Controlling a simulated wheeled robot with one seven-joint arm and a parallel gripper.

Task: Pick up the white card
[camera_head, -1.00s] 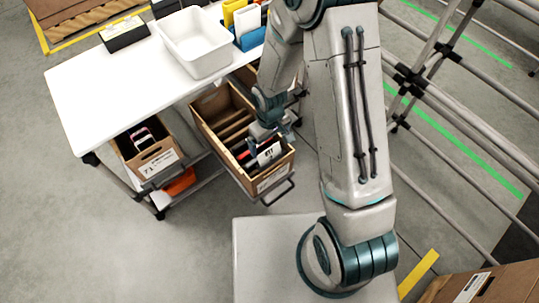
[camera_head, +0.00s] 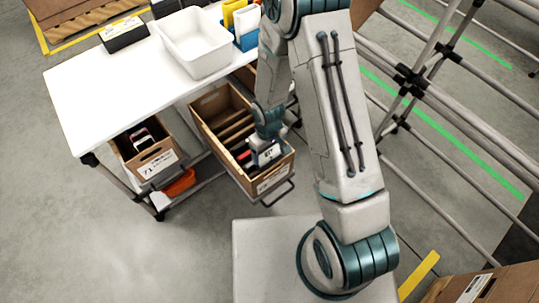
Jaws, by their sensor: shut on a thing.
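The white card (camera_head: 268,156) with dark print stands near the front end of the long brown carton (camera_head: 212,143), which sits tilted on a rack under the white table. My gripper (camera_head: 263,146) reaches down into the front of this carton and is shut on the white card. The fingertips are small in this view, and part of the card is hidden by the gripper. Dark and red items (camera_head: 243,156) stand just behind the card in the carton.
A smaller carton (camera_head: 155,160) with a few items stands on the left. The white table (camera_head: 110,85) carries a white bin (camera_head: 195,45), a black box (camera_head: 123,35) and a blue holder (camera_head: 250,40). A metal pipe rack (camera_head: 440,110) stands on the right. Open floor lies at lower left.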

